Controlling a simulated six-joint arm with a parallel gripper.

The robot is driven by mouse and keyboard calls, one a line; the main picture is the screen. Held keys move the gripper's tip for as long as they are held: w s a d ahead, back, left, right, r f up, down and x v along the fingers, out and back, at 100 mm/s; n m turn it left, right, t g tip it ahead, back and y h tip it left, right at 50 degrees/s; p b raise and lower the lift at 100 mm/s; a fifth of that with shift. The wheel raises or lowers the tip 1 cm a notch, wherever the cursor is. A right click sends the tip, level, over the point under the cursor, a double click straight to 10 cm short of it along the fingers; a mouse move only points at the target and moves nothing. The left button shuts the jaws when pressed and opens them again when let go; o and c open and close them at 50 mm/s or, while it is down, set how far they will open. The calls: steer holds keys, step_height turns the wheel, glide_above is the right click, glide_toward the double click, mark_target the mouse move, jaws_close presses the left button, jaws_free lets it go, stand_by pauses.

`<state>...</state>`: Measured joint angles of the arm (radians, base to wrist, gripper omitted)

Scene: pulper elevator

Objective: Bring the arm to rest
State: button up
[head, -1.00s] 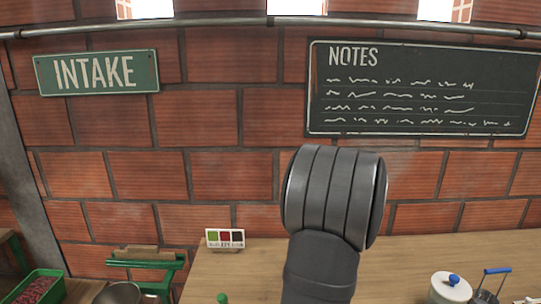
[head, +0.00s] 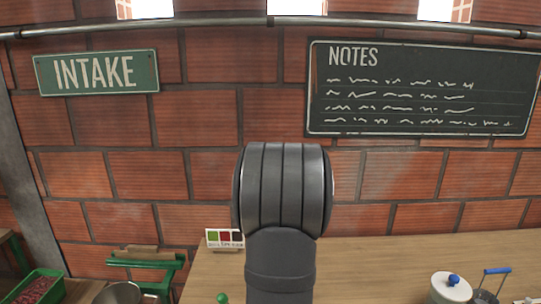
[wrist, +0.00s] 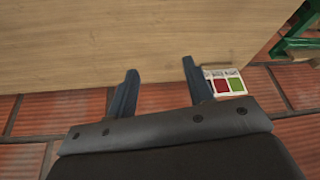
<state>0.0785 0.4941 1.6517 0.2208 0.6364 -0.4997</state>
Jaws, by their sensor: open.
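My gripper (wrist: 158,88) shows in the wrist view with its two dark fingers apart and nothing between them. Beyond the fingertips lies the bare wooden tabletop (wrist: 120,40), with the brick wall below it in that picture. In the head view my arm stands upright in front of the wall, near the middle, and its rounded dark joint shows. The gripper itself does not show in the head view.
A small colour card (head: 225,239) stands at the table's back left; it also shows beside the right finger in the wrist view (wrist: 226,83). A white lidded pot (head: 451,288) is at right. A green tray (head: 38,287) and a green-framed stand (head: 146,265) are at left.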

steer(key=shift+s+a+f, duration=0.1)
steer(key=shift+a+f, duration=0.05)
steer(key=shift+a, duration=0.75)
steer(key=d+r+m, duration=0.2)
steer(key=d, duration=0.8)
steer(key=d+r+m+h, duration=0.1)
steer(key=d, duration=0.9)
steer(key=shift+s+d+r+m+h, duration=0.3)
steer(key=shift+s+d+r+m, duration=0.05)
steer(key=shift+m, duration=0.05)
